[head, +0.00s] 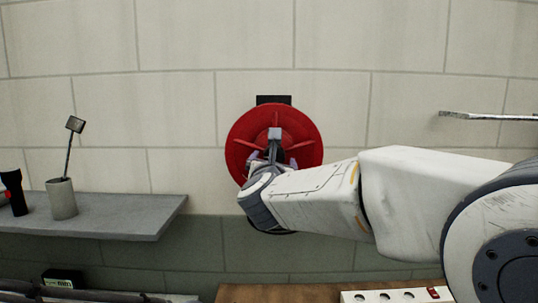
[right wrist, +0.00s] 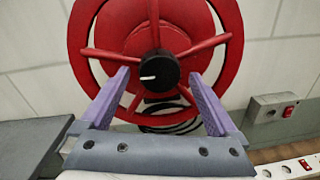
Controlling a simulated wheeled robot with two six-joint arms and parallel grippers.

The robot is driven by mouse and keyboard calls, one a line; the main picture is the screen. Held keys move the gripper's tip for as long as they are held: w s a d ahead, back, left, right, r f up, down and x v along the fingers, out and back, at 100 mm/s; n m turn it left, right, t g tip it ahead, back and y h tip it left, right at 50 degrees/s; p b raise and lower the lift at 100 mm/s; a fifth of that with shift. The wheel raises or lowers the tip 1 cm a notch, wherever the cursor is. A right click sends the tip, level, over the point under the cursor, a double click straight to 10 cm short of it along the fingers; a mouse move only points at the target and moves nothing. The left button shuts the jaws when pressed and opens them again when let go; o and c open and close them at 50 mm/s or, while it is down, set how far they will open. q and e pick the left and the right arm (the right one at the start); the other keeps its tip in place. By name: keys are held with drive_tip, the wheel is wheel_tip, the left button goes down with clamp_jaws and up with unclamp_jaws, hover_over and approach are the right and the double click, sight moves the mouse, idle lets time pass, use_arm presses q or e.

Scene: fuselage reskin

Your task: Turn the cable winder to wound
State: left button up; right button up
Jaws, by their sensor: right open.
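The cable winder (head: 304,133) is a red spoked reel on the block wall, below a black bracket. In the right wrist view the winder (right wrist: 84,30) fills the upper middle, with a round black hub knob (right wrist: 146,64) bearing a white mark that points left. Dark cable loops hang behind its lower rim. My right gripper (right wrist: 158,74) is open, its two purple fingers to either side of the knob with gaps between; whether they touch the spokes I cannot tell. In the head view my right gripper (head: 268,157) covers the reel's lower middle. My left gripper is out of view.
A grey shelf (head: 130,212) at left carries a cup (head: 61,199) with a stick tool and a dark flashlight (head: 14,192). A white power strip (head: 390,296) lies at the bottom. A metal bar (head: 490,117) juts in from the right. A switch box (right wrist: 272,107) sits on the wall.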

drive_tip(key=shift+w, duration=0.35)
